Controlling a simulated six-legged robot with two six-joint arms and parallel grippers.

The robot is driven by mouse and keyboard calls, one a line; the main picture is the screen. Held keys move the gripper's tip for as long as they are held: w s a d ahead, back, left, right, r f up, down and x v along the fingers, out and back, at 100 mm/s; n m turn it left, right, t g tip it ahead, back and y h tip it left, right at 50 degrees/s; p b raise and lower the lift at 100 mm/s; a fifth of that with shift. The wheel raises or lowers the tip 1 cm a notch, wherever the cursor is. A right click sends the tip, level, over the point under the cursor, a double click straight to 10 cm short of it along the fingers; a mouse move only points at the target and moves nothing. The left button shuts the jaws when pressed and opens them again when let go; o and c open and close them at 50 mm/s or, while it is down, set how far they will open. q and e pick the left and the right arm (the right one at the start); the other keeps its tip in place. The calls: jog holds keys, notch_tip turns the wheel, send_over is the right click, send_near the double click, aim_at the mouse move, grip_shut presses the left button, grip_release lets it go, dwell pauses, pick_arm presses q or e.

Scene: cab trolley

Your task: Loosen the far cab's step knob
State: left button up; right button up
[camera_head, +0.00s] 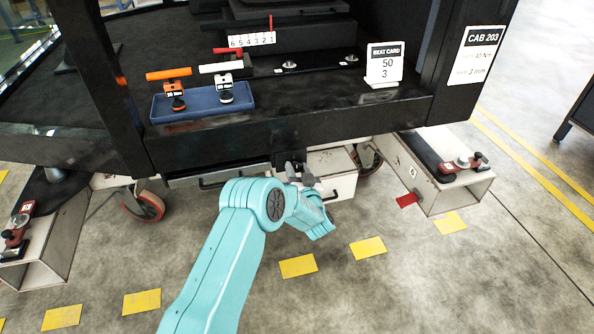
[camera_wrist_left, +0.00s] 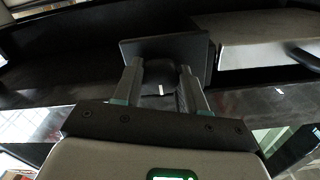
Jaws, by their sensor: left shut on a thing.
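The cab (camera_head: 290,125) is a dark body with a CAB 203 sign (camera_head: 476,55) on its right post. My left arm reaches to its lower front edge. My left gripper (camera_head: 298,174) is there, beside a pale step box (camera_head: 335,184). In the left wrist view my gripper (camera_wrist_left: 160,68) is shut on a dark knob (camera_wrist_left: 159,82) with a small white mark. A dark plate (camera_wrist_left: 165,46) stands just behind the knob. In the head view the gripper hides the knob. My right gripper is not in view.
On the cab floor are a blue tray (camera_head: 203,102) with an orange-handled and a white-handled tool, and a seat card (camera_head: 384,65). Pale trolley beams with red clamps (camera_head: 461,164) jut out on both sides. The floor in front is clear, with yellow marks (camera_head: 298,266).

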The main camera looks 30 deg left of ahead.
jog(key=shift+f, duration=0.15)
pick_arm(q)
jog(key=n+b, duration=0.2)
jog(key=n, duration=0.2)
jog(key=shift+f+b, duration=0.1)
jog(key=shift+b, duration=0.2)
jog(key=n+b, duration=0.1)
jog(key=n, duration=0.1)
jog(key=shift+n+b, duration=0.3)
jog(key=shift+b, duration=0.05)
jog(key=n+b, duration=0.5)
jog(key=n, duration=0.2)
jog(key=shift+b, duration=0.4)
jog(key=shift+n, duration=1)
jog(key=n, duration=0.5)
jog(key=shift+n, duration=0.3)
jog(key=n, duration=0.3)
jog(key=shift+r+n, duration=0.2)
jog(key=shift+n, duration=1.8)
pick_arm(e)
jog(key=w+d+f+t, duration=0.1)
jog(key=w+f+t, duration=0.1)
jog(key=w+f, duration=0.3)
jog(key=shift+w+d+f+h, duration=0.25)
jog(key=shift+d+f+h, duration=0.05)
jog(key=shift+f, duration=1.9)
